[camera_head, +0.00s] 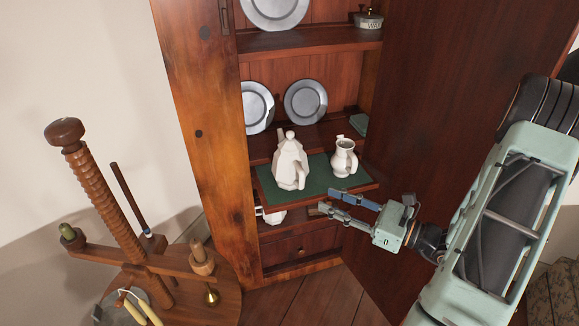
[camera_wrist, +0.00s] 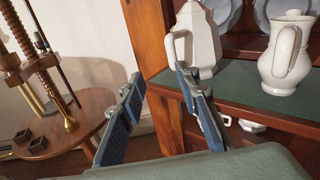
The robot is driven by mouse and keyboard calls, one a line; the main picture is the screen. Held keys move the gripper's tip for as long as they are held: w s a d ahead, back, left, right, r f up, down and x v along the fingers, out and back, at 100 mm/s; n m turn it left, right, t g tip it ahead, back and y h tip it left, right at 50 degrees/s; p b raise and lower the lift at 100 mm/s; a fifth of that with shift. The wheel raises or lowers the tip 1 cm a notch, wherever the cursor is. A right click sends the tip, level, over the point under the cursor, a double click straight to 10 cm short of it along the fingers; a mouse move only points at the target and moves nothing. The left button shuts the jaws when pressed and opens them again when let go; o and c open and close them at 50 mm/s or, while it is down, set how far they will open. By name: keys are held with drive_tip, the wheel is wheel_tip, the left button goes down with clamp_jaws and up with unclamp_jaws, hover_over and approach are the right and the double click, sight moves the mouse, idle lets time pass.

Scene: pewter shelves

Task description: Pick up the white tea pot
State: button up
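The white tea pot (camera_head: 290,163) is faceted and stands upright on the green-topped pull-out shelf (camera_head: 324,182) of the wooden cupboard. My gripper (camera_head: 328,201) is in front of and below the shelf edge, to the right of the tea pot. In the wrist view my gripper (camera_wrist: 158,105) has its two blue-padded fingers spread with nothing between them. The fingers look apart from the tea pot.
A white pitcher (camera_head: 344,158) stands right of the tea pot. Pewter plates (camera_head: 305,101) lean behind. Another white vessel (camera_head: 271,216) is on the lower shelf. The open cupboard door (camera_head: 430,110) is at right. A round wooden table with a spindle device (camera_head: 98,190) stands at left.

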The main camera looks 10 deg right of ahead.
sight(302, 187)
drive_tip(key=shift+m+t+h, duration=0.3)
drive_tip(key=shift+m+t, duration=0.3)
drive_tip(key=shift+t, duration=0.1)
drive_tip(key=x, duration=0.3)
drive_tip(key=b+x, duration=0.1)
drive_tip(key=x, duration=0.3)
drive_tip(key=w+d+b+x, duration=0.1)
drive_tip(key=x, duration=0.2)
drive_tip(key=shift+w+a+f, duration=0.1)
drive_tip(key=shift+a+f, duration=0.1)
drive_tip(key=shift+c, duration=0.2)
clamp_jaws()
drive_tip(key=shift+r, duration=0.1)
